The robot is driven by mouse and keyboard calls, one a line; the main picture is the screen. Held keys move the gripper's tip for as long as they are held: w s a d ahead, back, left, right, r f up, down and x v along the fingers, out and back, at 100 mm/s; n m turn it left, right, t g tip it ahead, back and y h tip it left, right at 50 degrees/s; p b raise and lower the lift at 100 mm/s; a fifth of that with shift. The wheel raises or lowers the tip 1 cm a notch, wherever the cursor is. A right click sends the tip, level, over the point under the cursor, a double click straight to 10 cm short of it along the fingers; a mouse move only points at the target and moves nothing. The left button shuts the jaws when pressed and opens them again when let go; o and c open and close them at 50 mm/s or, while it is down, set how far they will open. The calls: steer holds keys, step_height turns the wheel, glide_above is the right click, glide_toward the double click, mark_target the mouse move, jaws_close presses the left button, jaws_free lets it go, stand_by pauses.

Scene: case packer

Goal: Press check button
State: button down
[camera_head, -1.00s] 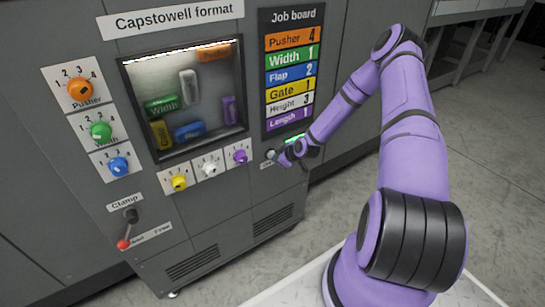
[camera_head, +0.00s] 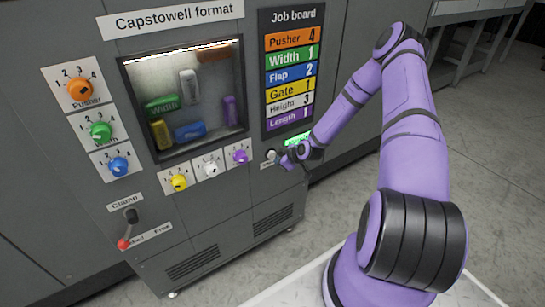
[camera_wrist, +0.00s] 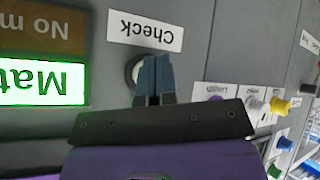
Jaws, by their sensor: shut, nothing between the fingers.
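The check button (camera_wrist: 133,71) is a pale round button in a dark ring under an upside-down "Check" label (camera_wrist: 145,32) in the wrist view. My gripper (camera_wrist: 155,60) is shut and empty. Its fingertips overlap the button's right side in that view and hide part of it; I cannot tell whether they touch. In the head view the button (camera_head: 271,154) sits at the machine's lower right front, with my gripper (camera_head: 285,160) just right of it, a small gap showing. A lit green panel (camera_wrist: 40,82) reading "Mat…" is partly cut off.
A dark "No m…" panel (camera_wrist: 40,27) adjoins the green one. The purple (camera_head: 239,155), white (camera_head: 210,164) and yellow (camera_head: 178,180) knobs are left of the button. The job board (camera_head: 291,70) is above. A red-tipped clamp lever (camera_head: 127,230) is lower left. Open floor lies right.

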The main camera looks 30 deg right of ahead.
steer(key=shift+s+d, duration=0.1)
steer(key=shift+s, duration=2.4)
steer(key=shift+r, duration=0.1)
steer(key=s+a+r+m+g+h, duration=0.1)
steer(key=s+a+r+g+h, duration=0.15)
steer(key=r, duration=1.45)
steer(key=s+a+r+m+g+h, duration=0.1)
steer(key=s+a+r+h, duration=0.15)
steer(key=r, duration=1.45)
steer(key=s+a+r+m, duration=0.2)
steer(key=s+a+r, duration=0.1)
steer(key=s+r, duration=0.35)
steer(key=s+a+r+m, duration=0.1)
steer(key=s+a+r, duration=0.3)
steer(key=s+r, duration=0.25)
steer(key=s+a+r+m+y, duration=0.1)
steer(key=s+a+r, duration=0.1)
steer(key=s, duration=0.5)
steer(key=s+a+r+m, duration=0.1)
steer(key=s+a+r, duration=0.1)
steer(key=s, duration=0.5)
steer(key=shift+s+r+m+y, duration=0.15)
steer(key=shift+r+m+y, duration=0.25)
steer(key=shift+r, duration=0.25)
